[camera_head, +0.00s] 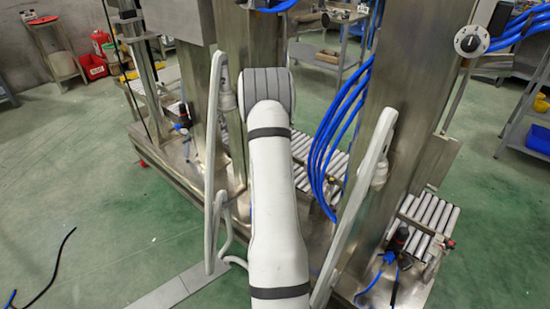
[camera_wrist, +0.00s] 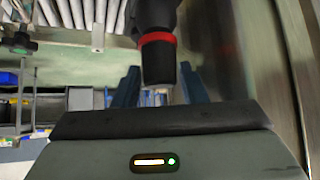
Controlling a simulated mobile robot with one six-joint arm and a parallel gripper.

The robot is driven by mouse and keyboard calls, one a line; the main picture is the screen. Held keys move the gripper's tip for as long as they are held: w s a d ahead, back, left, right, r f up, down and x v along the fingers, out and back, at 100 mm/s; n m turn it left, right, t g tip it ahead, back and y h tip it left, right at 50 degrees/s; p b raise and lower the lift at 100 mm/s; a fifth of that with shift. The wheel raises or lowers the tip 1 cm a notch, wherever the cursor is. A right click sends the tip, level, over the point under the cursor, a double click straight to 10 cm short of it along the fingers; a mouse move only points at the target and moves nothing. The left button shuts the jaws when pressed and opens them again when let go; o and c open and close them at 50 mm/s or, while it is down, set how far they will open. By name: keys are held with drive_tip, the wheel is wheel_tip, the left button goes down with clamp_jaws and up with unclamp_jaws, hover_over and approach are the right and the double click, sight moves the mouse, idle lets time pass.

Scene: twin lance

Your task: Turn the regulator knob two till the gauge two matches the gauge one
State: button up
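In the wrist view a black regulator knob (camera_wrist: 158,55) with a red ring stands between the two blue-grey fingers of my gripper (camera_wrist: 160,84). The fingers are apart, with a narrow gap to the knob on each side. In the head view my gripper is hidden behind my white arm. One black-topped regulator (camera_head: 183,112) is on the left of the machine and another regulator (camera_head: 399,240) with blue hoses is at the lower right. I cannot tell which is knob one or two. No gauge face is readable.
A steel machine frame (camera_head: 385,120) with upright columns stands around my arm. Blue hoses (camera_head: 325,150) hang beside the arm. Roller conveyors (camera_head: 430,212) lie behind. A round white dial (camera_head: 471,41) is at upper right. Green floor (camera_head: 90,200) is open on the left.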

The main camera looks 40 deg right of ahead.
drive_tip(key=shift+a, duration=0.1)
drive_tip(key=p+v, duration=0.1)
drive_tip(key=v, duration=0.6)
drive_tip(key=shift+a+r, duration=0.2)
drive_tip(key=shift+r, duration=0.05)
drive_tip(key=shift+s, duration=0.1)
